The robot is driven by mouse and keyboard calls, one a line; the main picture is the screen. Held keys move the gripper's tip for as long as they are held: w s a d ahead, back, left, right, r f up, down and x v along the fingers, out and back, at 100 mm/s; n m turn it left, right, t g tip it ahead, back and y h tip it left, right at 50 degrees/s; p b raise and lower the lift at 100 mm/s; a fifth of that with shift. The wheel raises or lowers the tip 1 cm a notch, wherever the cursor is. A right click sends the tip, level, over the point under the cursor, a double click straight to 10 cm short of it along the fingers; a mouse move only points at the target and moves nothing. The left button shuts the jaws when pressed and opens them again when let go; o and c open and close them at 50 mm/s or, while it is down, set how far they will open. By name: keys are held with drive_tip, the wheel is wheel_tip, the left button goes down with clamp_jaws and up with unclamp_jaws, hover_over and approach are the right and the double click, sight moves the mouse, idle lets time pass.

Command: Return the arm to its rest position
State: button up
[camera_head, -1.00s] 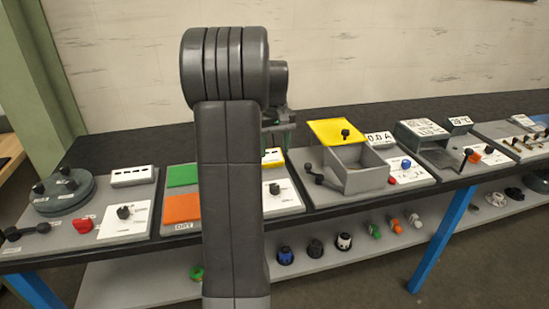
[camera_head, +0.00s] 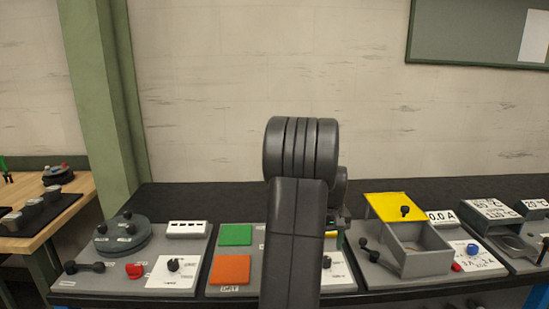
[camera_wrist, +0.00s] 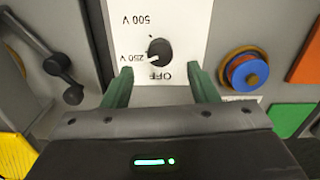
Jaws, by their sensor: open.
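My arm (camera_head: 296,235) stands upright in front of the bench in the head view and hides part of the panel with the green and orange squares. In the wrist view my gripper (camera_wrist: 161,88) has its two green fingers spread apart with nothing between them. Beyond the fingertips is a black rotary knob (camera_wrist: 160,52) on a white plate marked OFF, 250 V and 500 V. I cannot tell exactly how far the fingers are from the plate. In the head view the fingers are mostly hidden behind my arm.
A blue and orange round part (camera_wrist: 246,72) and a black crank handle (camera_wrist: 62,76) flank the plate. On the bench are a grey box with a raised yellow lid (camera_head: 397,207), a round grey turntable (camera_head: 123,236) and a red knob (camera_head: 134,270). A wooden table (camera_head: 45,215) stands at left.

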wheel_tip(320, 180, down, 5)
idle(0.3)
drive_tip(key=shift+r, duration=0.15)
